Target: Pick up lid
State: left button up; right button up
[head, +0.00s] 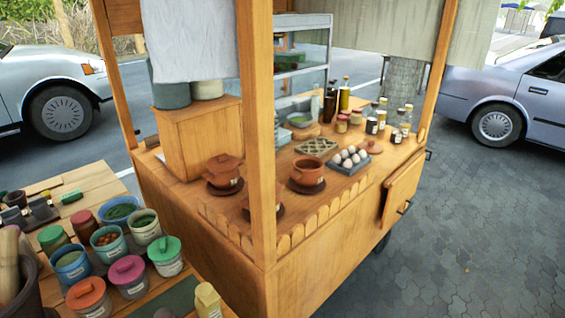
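Several lids are in view, and I cannot tell which one is meant. A loose brown clay lid (374,147) lies on the cart counter, right of the egg tray. A brown clay pot (224,180) on a dark saucer wears its own clay lid (224,162). A second clay pot (307,172) stands uncovered on a saucer. A third pot is partly hidden behind the front post. On the lower-left table are tubs with an orange lid (85,293), a pink lid (127,269) and a green lid (164,248). Neither gripper is in view.
The wooden post (258,130) stands before the counter. An egg tray (345,167), a grid rack (316,146) and several bottles and jars crowd the counter. A mortar with a pestle (9,262) is at lower left. Paving (460,230) right of the cart is clear.

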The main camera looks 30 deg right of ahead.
aim_at(372, 147)
jog(key=z, duration=1.65)
jog(key=i+u, duration=0.1)
jog(key=u, duration=0.25)
jog(key=l+u, duration=0.15)
jog(key=u, duration=0.25)
jog(key=i+l+u, duration=0.15)
jog(key=u, duration=0.2)
jog(key=i+l+u, duration=0.2)
jog(key=l, duration=0.25)
jog(key=i+l+u, duration=0.2)
jog(key=l, duration=0.25)
jog(key=l+u, duration=0.2)
jog(key=l, duration=0.25)
jog(key=l+u, duration=0.2)
jog(key=l, duration=0.3)
